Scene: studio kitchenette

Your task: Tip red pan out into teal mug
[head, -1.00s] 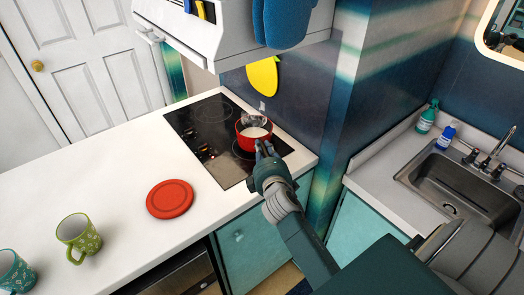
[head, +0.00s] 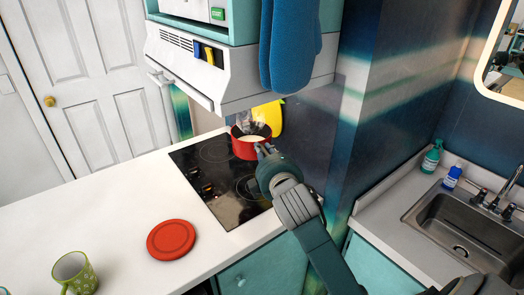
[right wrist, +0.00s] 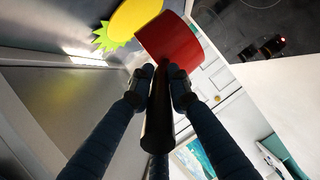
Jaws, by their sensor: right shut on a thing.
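The red pan (head: 246,149) holds white contents, with grey steam above it. It appears raised over the black cooktop, roughly level. My right gripper (head: 265,150) is shut on its dark handle. In the right wrist view, the handle (right wrist: 158,115) lies between the fingers of the right gripper (right wrist: 160,76), and the pan's red side (right wrist: 170,40) shows beyond them. Only a sliver of the teal mug (head: 3,291) shows at the bottom left corner of the head view, far from the pan. My left gripper is not in view.
A green patterned mug (head: 75,272) and a red round disc (head: 171,239) sit on the white counter (head: 110,215). A white hood (head: 215,75) with a hanging blue mitt (head: 290,50) is above the cooktop (head: 215,185). A yellow lemon shape (head: 272,117) is behind the pan. A sink is at right.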

